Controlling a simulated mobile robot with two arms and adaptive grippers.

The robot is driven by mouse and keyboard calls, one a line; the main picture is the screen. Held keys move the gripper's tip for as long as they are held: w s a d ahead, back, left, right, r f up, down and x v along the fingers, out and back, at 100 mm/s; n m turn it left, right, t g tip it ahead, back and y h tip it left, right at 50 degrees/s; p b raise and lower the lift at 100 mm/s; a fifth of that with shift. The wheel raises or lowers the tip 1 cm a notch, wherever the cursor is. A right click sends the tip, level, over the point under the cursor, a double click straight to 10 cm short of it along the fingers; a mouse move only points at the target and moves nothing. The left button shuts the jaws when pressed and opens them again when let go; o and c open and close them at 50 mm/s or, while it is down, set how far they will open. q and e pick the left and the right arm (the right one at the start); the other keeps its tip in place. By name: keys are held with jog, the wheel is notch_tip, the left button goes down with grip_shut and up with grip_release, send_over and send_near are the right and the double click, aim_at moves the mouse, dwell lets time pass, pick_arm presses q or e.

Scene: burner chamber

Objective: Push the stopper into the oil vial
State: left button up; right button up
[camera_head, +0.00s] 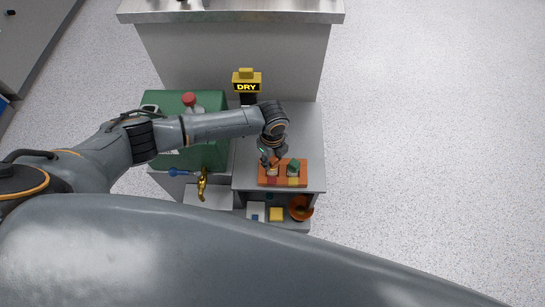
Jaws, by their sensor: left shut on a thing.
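My left gripper (269,161) comes in from the left and points down over the left part of an orange rack (303,181). Its fingers are shut on a small tan-orange piece that looks like the stopper, at the top of a pale vial (272,173) in the rack. The fingers partly hide the stopper and the vial's mouth, so I cannot tell how deep the stopper sits. A second vial with a green top (293,164) stands to the right in the same rack. My right gripper is not in view.
A green machine (213,103) with a red knob (189,99) stands left of the grey table (304,125). A brass tap (202,186) is in front of it. A black and yellow DRY sign (246,86) stands behind. An orange bowl (301,207) and a yellow block (276,214) lie on a lower shelf.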

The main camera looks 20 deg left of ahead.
pick_arm(q)
jog(key=shift+f+b, duration=0.55)
jog(key=shift+f, duration=0.4)
jog(key=o, duration=0.9)
jog(key=shift+r, duration=0.2)
notch_tip(320, 180, up, 12)
jog(key=shift+f, duration=0.1)
